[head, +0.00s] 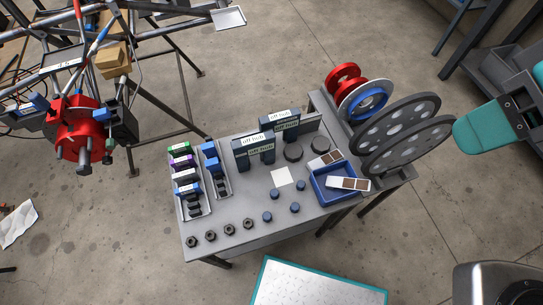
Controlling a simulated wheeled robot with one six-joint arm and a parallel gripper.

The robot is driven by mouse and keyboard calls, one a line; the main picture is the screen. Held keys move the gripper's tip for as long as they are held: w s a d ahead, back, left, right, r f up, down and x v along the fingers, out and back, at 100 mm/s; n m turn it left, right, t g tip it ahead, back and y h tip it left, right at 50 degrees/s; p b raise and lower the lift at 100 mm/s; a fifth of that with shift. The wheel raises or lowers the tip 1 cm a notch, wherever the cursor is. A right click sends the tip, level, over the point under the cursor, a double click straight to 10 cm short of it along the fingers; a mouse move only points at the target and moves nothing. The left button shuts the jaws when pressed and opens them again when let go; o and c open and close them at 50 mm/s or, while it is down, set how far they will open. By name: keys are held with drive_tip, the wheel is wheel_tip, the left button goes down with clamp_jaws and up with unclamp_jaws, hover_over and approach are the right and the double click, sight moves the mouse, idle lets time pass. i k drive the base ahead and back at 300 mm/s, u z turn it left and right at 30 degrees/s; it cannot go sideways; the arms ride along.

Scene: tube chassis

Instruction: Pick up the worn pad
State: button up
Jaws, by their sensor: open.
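Two pale plates with brown patches, which look like pads, are on the grey bench (240,238). One pad (349,184) lies across the front right part of a blue tray (321,194). The other pad (324,160) is at the tray's back edge; I cannot tell if it rests on the rim. I cannot tell which pad, if either, is worn. On the tube chassis at the left, a red hub (78,130) has dark and blue parts around it; no pad is clear there. A teal arm link of mine shows at the right edge, but my gripper is out of view.
Large grey discs (408,138) and red and blue wheels (362,95) stand at the bench's right. Racks of coloured blocks (187,180), labelled dark blocks (262,150), nuts (229,229) and blue caps (268,217) occupy the top. Dark tubes (185,88) frame the chassis. Concrete floor lies open behind.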

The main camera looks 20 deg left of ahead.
sight(328, 158)
drive_tip(key=k, duration=0.6)
drive_tip(key=z, duration=0.5)
drive_tip(key=i, duration=0.9)
drive_tip(key=u, duration=1.7)
